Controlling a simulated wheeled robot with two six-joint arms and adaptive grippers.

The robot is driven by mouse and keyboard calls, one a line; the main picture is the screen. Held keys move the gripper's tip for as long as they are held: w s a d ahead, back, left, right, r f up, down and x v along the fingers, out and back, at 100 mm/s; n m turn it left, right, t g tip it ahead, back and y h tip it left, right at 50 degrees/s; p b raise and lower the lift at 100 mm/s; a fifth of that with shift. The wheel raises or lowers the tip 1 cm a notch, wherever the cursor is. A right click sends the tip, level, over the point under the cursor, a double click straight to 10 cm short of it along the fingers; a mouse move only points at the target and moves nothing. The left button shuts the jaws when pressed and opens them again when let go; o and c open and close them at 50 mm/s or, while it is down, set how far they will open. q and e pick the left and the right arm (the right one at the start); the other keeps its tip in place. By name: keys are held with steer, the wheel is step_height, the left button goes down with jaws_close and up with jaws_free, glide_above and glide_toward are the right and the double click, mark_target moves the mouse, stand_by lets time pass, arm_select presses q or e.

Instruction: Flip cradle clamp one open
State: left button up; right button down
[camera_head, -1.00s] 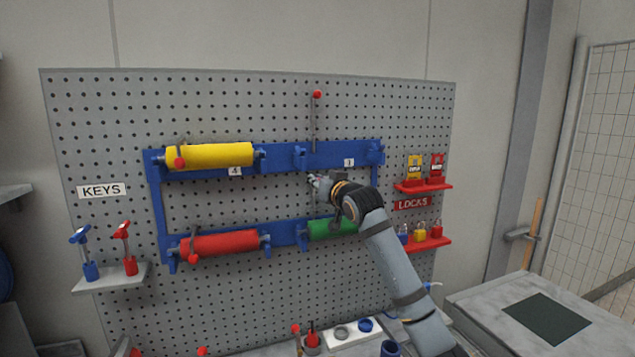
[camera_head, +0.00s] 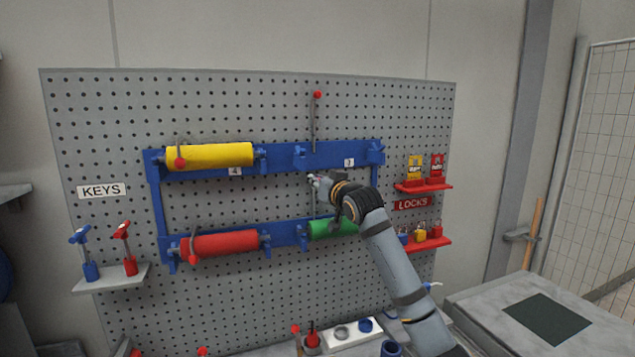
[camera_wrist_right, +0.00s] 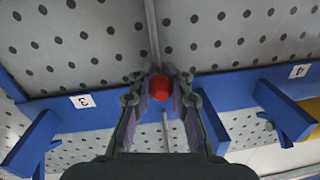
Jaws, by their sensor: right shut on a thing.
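A blue wall rack (camera_head: 345,156) holds a green roller (camera_head: 335,229) at its lower right, partly hidden by my right arm. A thin grey clamp lever (camera_head: 313,205) stands roughly upright at that roller's left end, directly below my right gripper (camera_head: 315,179). In the right wrist view, my right gripper (camera_wrist_right: 160,92) is shut on a red ball knob (camera_wrist_right: 160,86), with a grey rod (camera_wrist_right: 153,30) running from it. No number label for the green roller's cradle shows. My left gripper is not in view.
The empty upper right cradle, label 3 (camera_head: 349,162), has its lever upright with a red knob (camera_head: 317,94). The yellow roller (camera_head: 209,155) and red roller (camera_head: 219,243) have their levers down over them. Lock shelves (camera_head: 428,187) stand right of the rack.

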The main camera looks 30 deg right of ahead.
steer(key=shift+r, duration=0.25)
steer(key=c, duration=1.3)
jaws_free()
steer(key=shift+c, duration=0.2)
steer(key=shift+o, duration=0.7)
steer(key=shift+f, duration=0.15)
steer(key=s+a, duration=0.1)
steer(key=s, duration=0.6)
steer(key=shift+s+a, duration=0.15)
steer(key=shift+s, duration=0.1)
